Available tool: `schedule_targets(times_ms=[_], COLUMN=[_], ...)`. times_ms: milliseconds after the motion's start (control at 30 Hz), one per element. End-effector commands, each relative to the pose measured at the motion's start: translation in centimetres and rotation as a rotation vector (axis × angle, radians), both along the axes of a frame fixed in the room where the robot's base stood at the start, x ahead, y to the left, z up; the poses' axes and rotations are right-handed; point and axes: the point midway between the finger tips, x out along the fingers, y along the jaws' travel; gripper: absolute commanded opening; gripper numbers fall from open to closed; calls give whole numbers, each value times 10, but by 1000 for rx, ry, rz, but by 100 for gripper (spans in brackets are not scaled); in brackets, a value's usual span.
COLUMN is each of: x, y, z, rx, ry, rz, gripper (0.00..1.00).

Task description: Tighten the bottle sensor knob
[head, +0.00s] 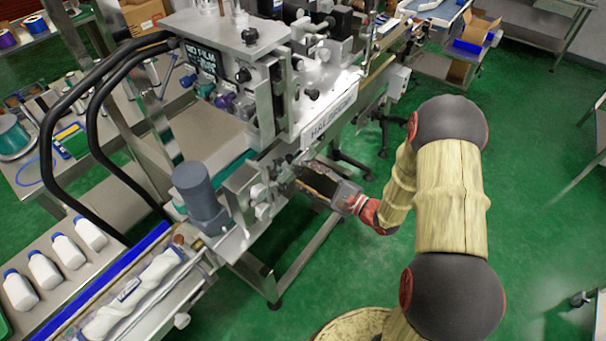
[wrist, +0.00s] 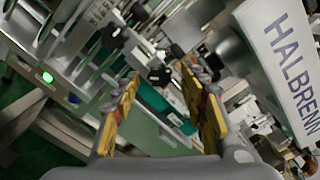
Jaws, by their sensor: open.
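My gripper (head: 312,182) is beside the front of the sleeve machine (head: 320,98) in the head view, its fingers pointing toward the machine. In the wrist view, my gripper (wrist: 158,74) is open, with yellow pads on both fingers and no object held. A small black knob (wrist: 160,76) appears between the fingertips there; I cannot tell whether it touches them. Another black knob (wrist: 112,36) shows to its upper left. No label tells me which knob is the bottle sensor knob. The knob near my gripper is not clear in the head view.
A conveyor with white bottles (head: 68,252) is at the lower left. A grey motor cylinder (head: 200,195) and curved black tubes (head: 110,170) stand near it. A green light (wrist: 47,77) shows in the wrist view. The green floor (head: 540,200) at right is largely clear.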

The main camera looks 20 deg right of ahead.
Motion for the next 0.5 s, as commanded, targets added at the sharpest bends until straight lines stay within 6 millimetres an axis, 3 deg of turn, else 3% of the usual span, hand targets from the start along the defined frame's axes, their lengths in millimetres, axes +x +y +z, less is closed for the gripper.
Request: schedule_targets(times_ms=[200,500], x=[12,13], y=[9,9], z=[0,0], rx=[0,0], ry=[1,1], rz=[1,-1], gripper=[43,41])
